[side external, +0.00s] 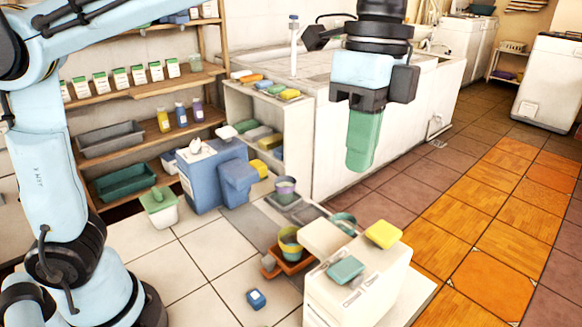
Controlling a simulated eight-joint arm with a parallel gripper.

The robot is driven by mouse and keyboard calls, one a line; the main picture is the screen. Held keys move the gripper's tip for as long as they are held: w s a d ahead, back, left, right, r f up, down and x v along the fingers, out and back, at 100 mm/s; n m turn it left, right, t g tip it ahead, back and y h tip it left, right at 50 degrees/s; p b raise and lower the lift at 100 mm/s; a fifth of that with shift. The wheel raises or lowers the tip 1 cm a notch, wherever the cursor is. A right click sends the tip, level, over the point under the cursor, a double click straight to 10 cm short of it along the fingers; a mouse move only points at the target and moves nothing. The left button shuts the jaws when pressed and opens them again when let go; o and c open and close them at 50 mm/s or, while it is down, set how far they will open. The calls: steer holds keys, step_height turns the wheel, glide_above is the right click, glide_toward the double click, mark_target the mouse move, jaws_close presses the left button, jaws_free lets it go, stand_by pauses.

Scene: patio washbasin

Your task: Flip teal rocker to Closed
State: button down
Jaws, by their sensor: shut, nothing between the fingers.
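A teal block-like piece (345,270) lies on the top of a low cream cabinet (350,300) at the front; it may be the rocker, but I cannot make out any Closed marking or which way it is tipped. My gripper (360,166) points down with its green fingers together and holds nothing. It hangs in the upper middle of the side external view, well above the cabinet and apart from the teal piece.
A yellow piece (383,235) sits on the cabinet's far right corner. Colored pots (290,243) stand in an orange tray beside it. A small blue box (256,299) lies on the floor. A white counter (340,150) stands behind my gripper. The orange tiled floor at right is clear.

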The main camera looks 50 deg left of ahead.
steer(key=d+r+m+g, duration=0.1)
steer(key=d+m, duration=0.1)
steer(key=d, duration=0.1)
glide_toward(340, 273)
steer(key=shift+y, duration=0.3)
steer(key=f, duration=0.4)
steer(key=s+f, duration=0.1)
steer(key=f, duration=0.1)
steer(key=shift+d+f, duration=0.15)
steer(key=shift+f, duration=0.25)
steer(key=shift+s+f+t, duration=0.3)
steer(key=shift+f+t, duration=0.15)
steer(key=shift+t, duration=0.15)
steer(key=shift+s+f+t, duration=0.2)
steer(key=shift+s+t, duration=0.1)
steer(key=shift+t, duration=0.9)
steer(key=shift+s+f, duration=0.1)
steer(key=shift+d, duration=0.1)
